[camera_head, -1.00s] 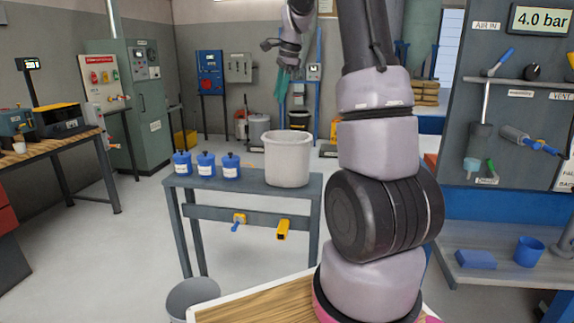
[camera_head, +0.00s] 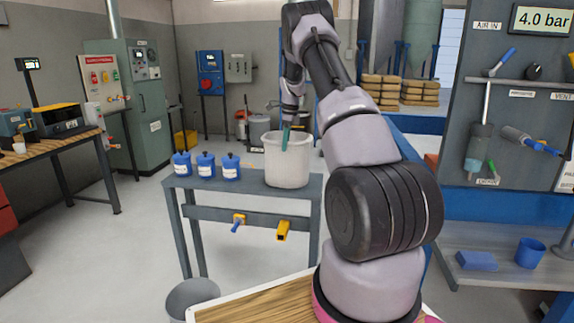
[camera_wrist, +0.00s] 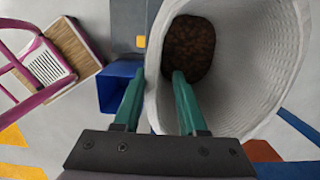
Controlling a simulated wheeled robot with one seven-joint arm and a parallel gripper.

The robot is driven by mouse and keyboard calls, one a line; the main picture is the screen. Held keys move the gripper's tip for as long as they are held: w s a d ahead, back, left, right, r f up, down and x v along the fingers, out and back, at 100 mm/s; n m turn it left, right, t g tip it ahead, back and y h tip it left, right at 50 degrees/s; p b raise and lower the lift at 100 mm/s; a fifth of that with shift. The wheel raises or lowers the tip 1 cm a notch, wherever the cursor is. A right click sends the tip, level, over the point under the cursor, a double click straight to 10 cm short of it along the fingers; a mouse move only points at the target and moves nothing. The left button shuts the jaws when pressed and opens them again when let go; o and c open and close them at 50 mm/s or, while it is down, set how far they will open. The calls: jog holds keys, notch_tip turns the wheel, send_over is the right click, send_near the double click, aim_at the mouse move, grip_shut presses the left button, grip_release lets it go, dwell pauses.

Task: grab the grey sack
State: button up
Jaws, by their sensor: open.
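The grey sack (camera_head: 288,165) stands upright and open-topped on the right part of the grey bench. In the wrist view the sack (camera_wrist: 265,50) fills the right half, with its woven inner wall and dark brown grains at the bottom. My gripper (camera_wrist: 158,75) is open, with its green fingers pointing down over the sack's rim. One finger appears outside the wall and the other inside the mouth, with the rim between them. In the head view my gripper (camera_head: 285,140) is at the sack's upper edge. Contact with the wall cannot be told.
Several blue jars (camera_head: 206,166) stand on the bench (camera_head: 250,190) left of the sack. A blue container (camera_wrist: 112,88) lies left of the fingers in the wrist view. A grey bin (camera_head: 192,294) stands on the floor. The tool panel (camera_head: 515,90) is at the right.

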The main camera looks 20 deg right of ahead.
aim_at(282, 157)
jog(key=f, duration=0.2)
jog(key=a+f, duration=0.1)
jog(key=f, duration=0.2)
jog(key=shift+w, duration=0.15)
jog(key=shift+c, duration=0.3)
grip_shut()
jog(key=shift+a+f, duration=0.1)
dwell(0.9)
